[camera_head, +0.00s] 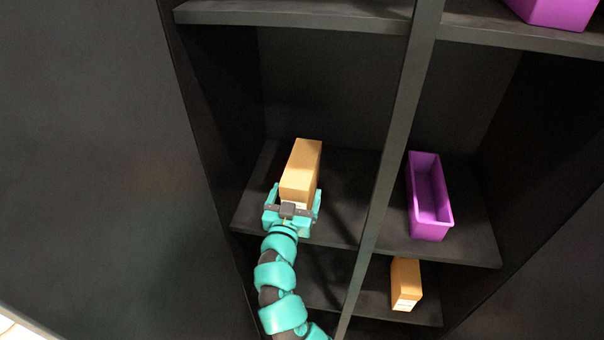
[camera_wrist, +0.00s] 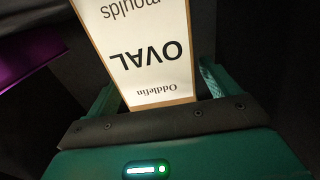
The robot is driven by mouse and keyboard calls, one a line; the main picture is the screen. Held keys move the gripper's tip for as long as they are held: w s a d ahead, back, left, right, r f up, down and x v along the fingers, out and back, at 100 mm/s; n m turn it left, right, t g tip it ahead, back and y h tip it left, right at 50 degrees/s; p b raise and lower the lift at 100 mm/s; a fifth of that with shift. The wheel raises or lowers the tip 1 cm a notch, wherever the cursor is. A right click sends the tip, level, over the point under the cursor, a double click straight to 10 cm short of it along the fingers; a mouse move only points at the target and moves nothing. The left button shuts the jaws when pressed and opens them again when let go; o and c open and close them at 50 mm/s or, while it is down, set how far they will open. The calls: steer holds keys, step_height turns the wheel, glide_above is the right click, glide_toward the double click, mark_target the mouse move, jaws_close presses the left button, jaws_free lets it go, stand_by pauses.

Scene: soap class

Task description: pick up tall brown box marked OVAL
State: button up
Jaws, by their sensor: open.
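The tall brown box (camera_head: 302,168) stands on a shelf in the left column of the dark shelving unit. In the wrist view its white label (camera_wrist: 143,50) reads OVAL, upside down, with "moulds" and "Oddlefin". My teal gripper (camera_head: 293,197) is at the near end of the box. In the wrist view my gripper (camera_wrist: 158,88) is open, with one finger on each side of the box. A dark gap shows between the box and the right finger; whether the left finger touches is unclear. The fingertips are partly hidden by the box.
A purple bin (camera_head: 430,218) stands in the compartment to the right, beyond the upright divider (camera_head: 388,165). Another brown box (camera_head: 406,283) is on the lower right shelf. A second purple bin (camera_head: 556,12) is at the top right. The shelf is clear right of the OVAL box.

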steer(key=shift+p+x, duration=0.4)
steer(key=shift+x, duration=1)
steer(key=c, duration=1.4)
steer(key=shift+r, duration=0.1)
